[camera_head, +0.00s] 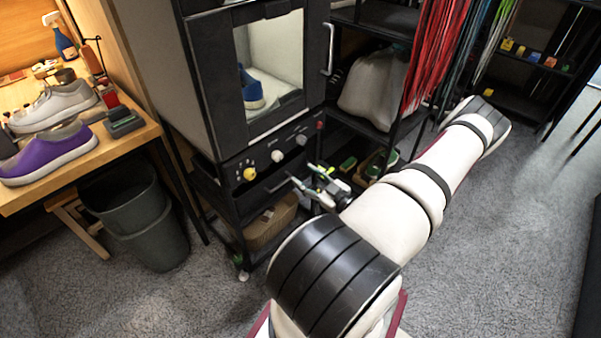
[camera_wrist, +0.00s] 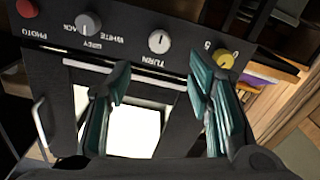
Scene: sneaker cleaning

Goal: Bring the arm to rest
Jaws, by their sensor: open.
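My arm extends across the right side of the head view. My gripper (camera_head: 322,184) is beside the front of a black cabinet (camera_head: 262,135), just below its row of knobs. In the wrist view my gripper (camera_wrist: 161,82) has its two green-grey fingers spread wide, with nothing between them. The cabinet front appears upside down in the wrist view, with a bright window (camera_wrist: 135,125) behind the fingers. Whether a finger touches the cabinet cannot be told.
The cabinet has a yellow knob (camera_head: 250,174), a red button (camera_head: 320,125) and a blue shoe (camera_head: 251,91) behind its window. A workbench (camera_head: 95,158) with a purple shoe (camera_head: 50,155) and grey bins (camera_head: 140,215) stand left. Red laces (camera_head: 436,50) hang right; carpet (camera_head: 500,235) is clear.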

